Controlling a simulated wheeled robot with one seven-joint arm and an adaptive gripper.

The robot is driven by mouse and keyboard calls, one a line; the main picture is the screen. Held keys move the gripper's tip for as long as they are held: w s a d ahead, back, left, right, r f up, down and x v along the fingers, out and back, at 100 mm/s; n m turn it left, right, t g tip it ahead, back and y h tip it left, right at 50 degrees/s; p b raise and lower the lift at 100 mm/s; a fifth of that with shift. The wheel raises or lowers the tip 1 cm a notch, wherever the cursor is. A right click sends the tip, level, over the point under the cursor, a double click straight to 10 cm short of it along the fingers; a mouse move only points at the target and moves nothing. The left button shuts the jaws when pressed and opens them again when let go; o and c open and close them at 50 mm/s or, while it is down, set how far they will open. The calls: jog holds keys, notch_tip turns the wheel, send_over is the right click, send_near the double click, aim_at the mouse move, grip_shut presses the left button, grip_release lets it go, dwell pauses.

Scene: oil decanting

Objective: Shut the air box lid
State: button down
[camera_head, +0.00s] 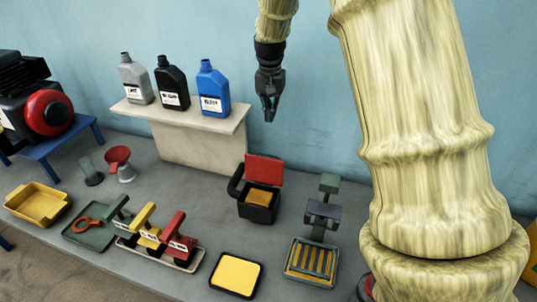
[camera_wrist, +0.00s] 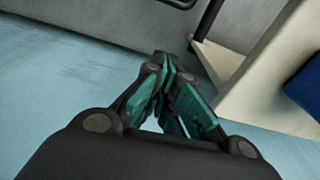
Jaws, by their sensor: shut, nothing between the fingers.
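The air box (camera_head: 257,206) is a black box on the grey bench, right of the middle in the head view. Its red lid (camera_head: 264,169) stands open, raised at the back of the box. An orange-yellow filter or inner surface (camera_head: 263,198) shows inside. My gripper (camera_head: 269,114) is shut and empty, in the air above and behind the box, near the blue wall. In the wrist view my gripper (camera_wrist: 172,75) has its fingertips together with nothing between them. A dark piece at the top edge of the wrist view may be part of the box; I cannot tell.
A pale shelf (camera_head: 190,147) left of my gripper carries a grey bottle (camera_head: 135,82), a black bottle (camera_head: 171,86) and a blue bottle (camera_head: 212,92). A yellow pad (camera_head: 236,274) and a grilled tray (camera_head: 312,262) lie in front of the box. A red funnel (camera_head: 118,160) stands left.

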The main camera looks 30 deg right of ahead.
notch_tip(320, 180, down, 11)
jog(key=s+a+p, duration=0.2)
jog(key=p, duration=0.2)
jog(key=shift+s+f, duration=0.2)
jog(key=shift+s, duration=0.05)
dwell(0.7)
jog(key=shift+s+d, duration=0.1)
